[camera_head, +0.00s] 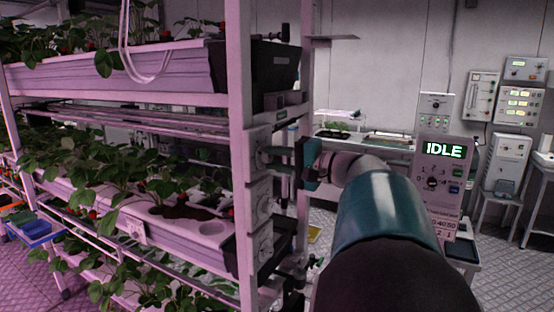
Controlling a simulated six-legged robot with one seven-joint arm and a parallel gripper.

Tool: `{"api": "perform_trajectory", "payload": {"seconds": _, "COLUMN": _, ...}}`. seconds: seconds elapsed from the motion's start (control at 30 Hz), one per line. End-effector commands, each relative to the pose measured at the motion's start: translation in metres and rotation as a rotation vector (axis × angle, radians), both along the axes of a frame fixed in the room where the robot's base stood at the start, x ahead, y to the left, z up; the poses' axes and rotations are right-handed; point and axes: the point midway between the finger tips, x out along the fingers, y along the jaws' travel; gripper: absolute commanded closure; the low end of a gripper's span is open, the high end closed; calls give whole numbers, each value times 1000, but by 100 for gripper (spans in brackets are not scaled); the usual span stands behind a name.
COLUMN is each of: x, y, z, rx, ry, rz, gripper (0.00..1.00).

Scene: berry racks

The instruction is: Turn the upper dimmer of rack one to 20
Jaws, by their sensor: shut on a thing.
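The rack (240,110) with strawberry plants stands at left. Its near post carries a column of pale boxes at the right end. The upper dimmer (257,140) is the topmost of these boxes, and its dial and reading cannot be made out. My gripper (272,157) reaches in from the right, level with this upper box. It is shut on what appears to be the upper dimmer's knob, which the fingers mostly hide. My teal and black arm fills the lower middle of the view.
More pale boxes (263,200) sit directly below on the same post. A control panel (440,175) with a screen reading IDLE stands right of my arm. A blue tray (35,233) is at far left. Bare floor shows at lower right.

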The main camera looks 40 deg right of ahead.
Motion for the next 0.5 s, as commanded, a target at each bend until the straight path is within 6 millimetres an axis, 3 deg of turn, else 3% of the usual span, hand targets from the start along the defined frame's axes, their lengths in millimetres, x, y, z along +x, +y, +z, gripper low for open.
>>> {"api": "perform_trajectory", "payload": {"seconds": 0.5, "x": 0, "y": 0, "z": 0, "rx": -380, "ry": -135, "rz": 0, "gripper": 96}}
